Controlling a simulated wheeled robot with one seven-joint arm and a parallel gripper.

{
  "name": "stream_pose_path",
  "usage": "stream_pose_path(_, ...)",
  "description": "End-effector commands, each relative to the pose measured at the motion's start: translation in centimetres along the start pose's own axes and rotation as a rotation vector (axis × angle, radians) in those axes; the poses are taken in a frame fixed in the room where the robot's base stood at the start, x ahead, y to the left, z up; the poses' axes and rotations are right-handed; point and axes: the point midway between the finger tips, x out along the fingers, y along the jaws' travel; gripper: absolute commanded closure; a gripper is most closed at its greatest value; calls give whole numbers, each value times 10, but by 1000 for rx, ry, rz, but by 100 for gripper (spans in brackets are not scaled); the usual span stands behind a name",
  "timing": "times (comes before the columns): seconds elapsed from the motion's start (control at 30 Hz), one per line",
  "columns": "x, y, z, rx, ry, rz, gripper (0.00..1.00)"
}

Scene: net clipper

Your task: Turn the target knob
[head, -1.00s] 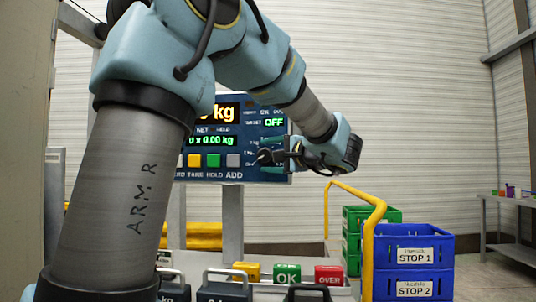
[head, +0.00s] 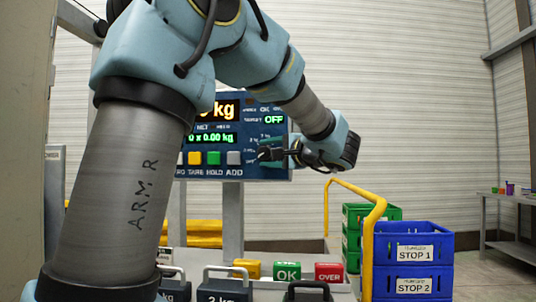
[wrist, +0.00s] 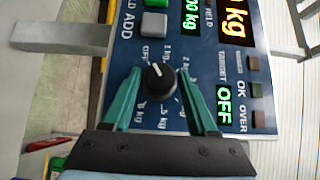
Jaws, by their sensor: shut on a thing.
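The target knob (wrist: 159,77) is a round black dial with a white pointer line, on the blue scale panel (wrist: 118,75). Around it are an OFF mark and several kg marks; the pointer faces roughly towards OFF. The TARGET display (wrist: 224,104) reads OFF in green and also shows in the head view (head: 274,119). My gripper (wrist: 159,76) has its green fingers on both sides of the knob and is shut on it. In the head view my gripper (head: 271,152) is at the panel's right part and hides the knob.
Yellow, green and grey buttons (head: 213,158) line the panel's lower edge. Below are weights with handles (head: 226,284) and green OK (head: 287,271) and red OVER (head: 328,272) blocks. A yellow rail (head: 368,230) and blue crates (head: 411,245) stand at the right.

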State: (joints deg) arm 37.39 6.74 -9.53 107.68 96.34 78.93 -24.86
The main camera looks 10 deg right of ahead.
Motion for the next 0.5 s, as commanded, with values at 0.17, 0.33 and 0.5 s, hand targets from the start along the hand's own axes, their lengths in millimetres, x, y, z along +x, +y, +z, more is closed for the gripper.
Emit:
stream_pose_path(0.17, 0, 2, 0, 8, 0, -5, 97)
stream_pose_path(0.33, -1, 6, 0, 44, 0, -43, 97)
stream_pose_path(0.5, 0, 11, 0, 117, 1, -117, 100)
